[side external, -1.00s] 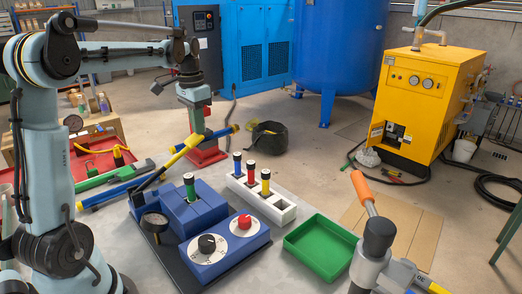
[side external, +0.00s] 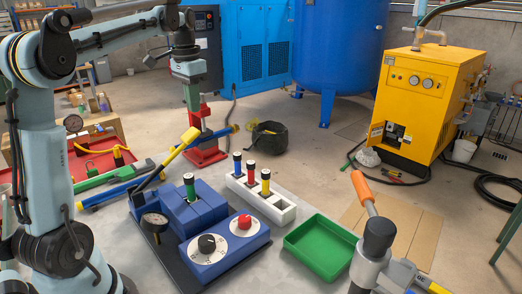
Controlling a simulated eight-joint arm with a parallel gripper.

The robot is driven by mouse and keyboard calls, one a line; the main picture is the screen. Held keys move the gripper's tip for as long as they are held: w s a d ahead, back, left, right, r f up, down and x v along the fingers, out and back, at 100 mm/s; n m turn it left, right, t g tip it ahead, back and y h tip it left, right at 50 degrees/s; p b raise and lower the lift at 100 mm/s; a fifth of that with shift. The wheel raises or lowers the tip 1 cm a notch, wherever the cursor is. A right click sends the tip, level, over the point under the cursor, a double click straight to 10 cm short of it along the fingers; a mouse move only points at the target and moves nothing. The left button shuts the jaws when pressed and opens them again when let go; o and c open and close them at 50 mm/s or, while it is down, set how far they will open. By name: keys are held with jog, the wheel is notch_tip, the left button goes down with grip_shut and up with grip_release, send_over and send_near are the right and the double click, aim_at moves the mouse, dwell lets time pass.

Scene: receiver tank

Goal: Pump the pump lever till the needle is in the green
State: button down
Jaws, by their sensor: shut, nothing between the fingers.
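The pump lever (side external: 168,160) has a yellow grip and a dark shaft. It slants up to the right from the left side of a blue unit (side external: 205,207). A small round gauge (side external: 153,222) stands at that unit's front left; its needle and any green band are too small to read. My gripper (side external: 192,100) points down from the wrist, above and slightly beyond the lever's upper end in the picture. It is shut and empty, and it looks apart from the lever. Its fingertips are hard to separate from the red stand behind.
A blue box with two dials (side external: 224,244) stands in front. A white block (side external: 275,209) holds several coloured plugs. A green tray (side external: 321,248) and an orange-handled tool (side external: 361,186) are at right. A red stand (side external: 206,154) stands behind the lever.

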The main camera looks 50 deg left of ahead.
aim_at(189, 133)
dwell(0.4)
jog(key=s+r+t, duration=0.5)
jog(key=s+r, duration=0.1)
jog(key=s, duration=0.4)
jog(key=shift+s+a+r, duration=0.2)
jog(key=shift+w+f, duration=0.1)
jog(key=x, duration=1.3)
jog(key=shift+w+f, duration=0.25)
jog(key=shift+w, duration=0.15)
